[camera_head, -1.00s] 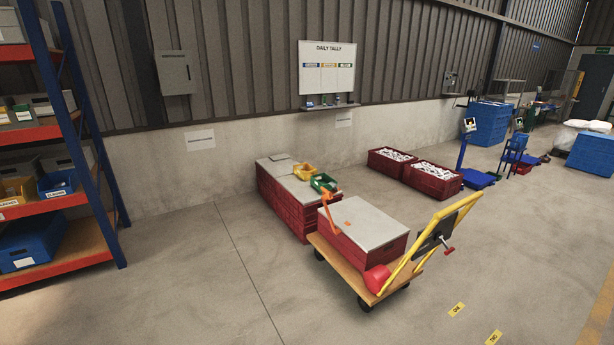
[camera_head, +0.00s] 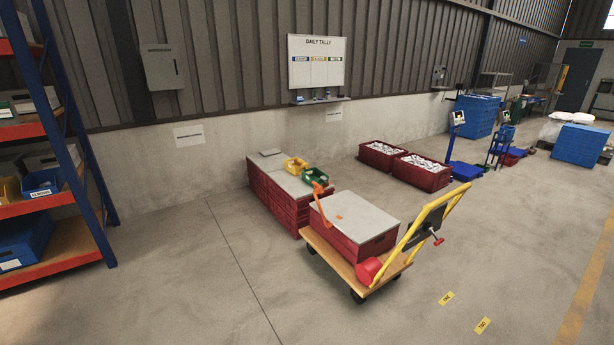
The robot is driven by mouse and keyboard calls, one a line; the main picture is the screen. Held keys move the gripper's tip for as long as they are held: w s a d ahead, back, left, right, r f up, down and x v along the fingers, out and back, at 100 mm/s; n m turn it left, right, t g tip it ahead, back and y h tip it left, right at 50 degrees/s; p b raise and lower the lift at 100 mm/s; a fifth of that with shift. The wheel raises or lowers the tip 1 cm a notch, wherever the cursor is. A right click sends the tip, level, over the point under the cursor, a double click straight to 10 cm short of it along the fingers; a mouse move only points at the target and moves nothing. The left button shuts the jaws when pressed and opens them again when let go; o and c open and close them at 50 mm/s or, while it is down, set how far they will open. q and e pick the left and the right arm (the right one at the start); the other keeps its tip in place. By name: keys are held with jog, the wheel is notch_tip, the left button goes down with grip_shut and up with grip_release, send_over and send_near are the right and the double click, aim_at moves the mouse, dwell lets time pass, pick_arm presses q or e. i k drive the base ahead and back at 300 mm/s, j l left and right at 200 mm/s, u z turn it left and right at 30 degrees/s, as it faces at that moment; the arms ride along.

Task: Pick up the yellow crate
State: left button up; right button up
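A small yellow crate (camera_head: 295,164) sits on the grey top of a stack of red crates (camera_head: 277,197) near the wall. A small green crate (camera_head: 315,175) stands just to its right on the same top. A yellow bin (camera_head: 10,189) also shows on the shelf rack at the left edge. Neither of my grippers is in the view.
A trolley (camera_head: 340,270) with a yellow handle carries a red crate with a grey lid and stands in front of the stack. A blue and orange shelf rack (camera_head: 75,150) is at left. Two filled red crates (camera_head: 420,174) stand farther right. The floor (camera_head: 190,270) between rack and trolley is clear.

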aim_at(297, 168)
jog(key=u, duration=0.75)
jog(key=i, duration=3.8)
